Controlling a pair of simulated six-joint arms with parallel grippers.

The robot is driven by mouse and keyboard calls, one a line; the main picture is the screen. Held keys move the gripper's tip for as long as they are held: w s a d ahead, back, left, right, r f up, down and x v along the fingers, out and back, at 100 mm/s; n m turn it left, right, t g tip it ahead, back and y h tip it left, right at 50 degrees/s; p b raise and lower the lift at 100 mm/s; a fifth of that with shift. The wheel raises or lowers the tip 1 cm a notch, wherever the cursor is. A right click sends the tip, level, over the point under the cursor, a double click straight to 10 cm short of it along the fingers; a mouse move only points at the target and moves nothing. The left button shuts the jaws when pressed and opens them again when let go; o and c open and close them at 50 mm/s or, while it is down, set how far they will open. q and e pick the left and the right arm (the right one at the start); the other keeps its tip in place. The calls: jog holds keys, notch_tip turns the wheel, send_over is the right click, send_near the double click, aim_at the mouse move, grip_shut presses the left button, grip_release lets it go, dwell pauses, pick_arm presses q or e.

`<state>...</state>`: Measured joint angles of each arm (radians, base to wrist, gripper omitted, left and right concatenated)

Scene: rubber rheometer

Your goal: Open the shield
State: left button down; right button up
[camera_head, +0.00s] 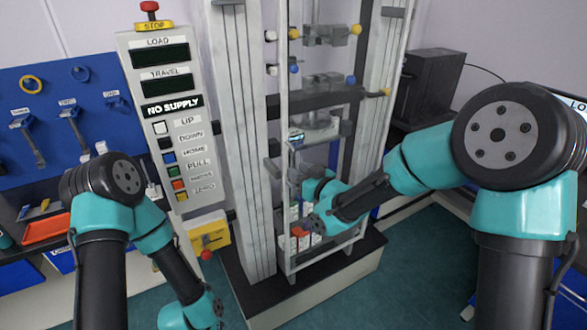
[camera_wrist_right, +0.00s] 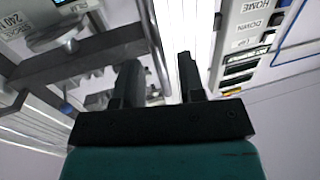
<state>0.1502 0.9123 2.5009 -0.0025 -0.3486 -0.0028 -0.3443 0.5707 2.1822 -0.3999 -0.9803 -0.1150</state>
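The shield is a pale-framed clear panel (camera_head: 284,90) on the front of the tall testing machine. It appears shut across the machine's middle, with its lower part behind my right arm. My right gripper (camera_head: 292,170) is at the shield's left side, partly hidden by my own wrist. In the right wrist view the two dark fingers (camera_wrist_right: 158,75) stand apart, with a pale upright edge (camera_wrist_right: 160,40) showing between them. I cannot tell whether they touch it. My left arm hangs down at the lower left, and its gripper is outside the picture.
A control panel (camera_head: 172,110) with a stop button and several coloured buttons stands left of the machine. A blue tool board (camera_head: 60,110) is at the far left. A black box (camera_head: 430,88) sits at the right.

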jog(key=shift+x, duration=1.25)
jog(key=shift+c, duration=0.3)
grip_shut()
